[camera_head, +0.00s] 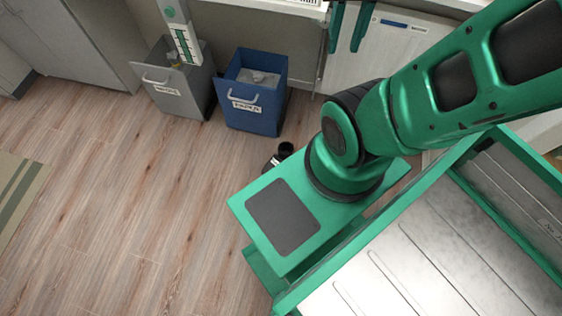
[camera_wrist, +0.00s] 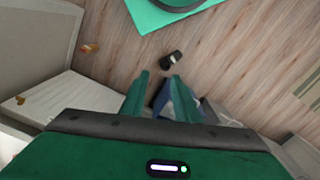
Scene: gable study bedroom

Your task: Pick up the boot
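A small dark boot (camera_head: 280,156) lies on the wood floor, just left of my base and partly hidden by it in the head view. In the wrist view the boot (camera_wrist: 172,59) shows as a dark shape with a pale patch, beyond my fingertips. My gripper (camera_wrist: 160,78) is open, with its two green fingers apart and nothing held between them. Two green fingers of my gripper (camera_head: 349,28) also show at the top of the head view, above and to the right of the boot and well apart from it.
A blue bin (camera_head: 255,117) and a grey bin (camera_head: 181,103) stand beyond the boot, both holding some litter. A white cabinet front (camera_head: 385,55) is at the upper right. The wood floor (camera_head: 130,215) to the left is clear. A striped rug (camera_head: 16,195) lies at the far left.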

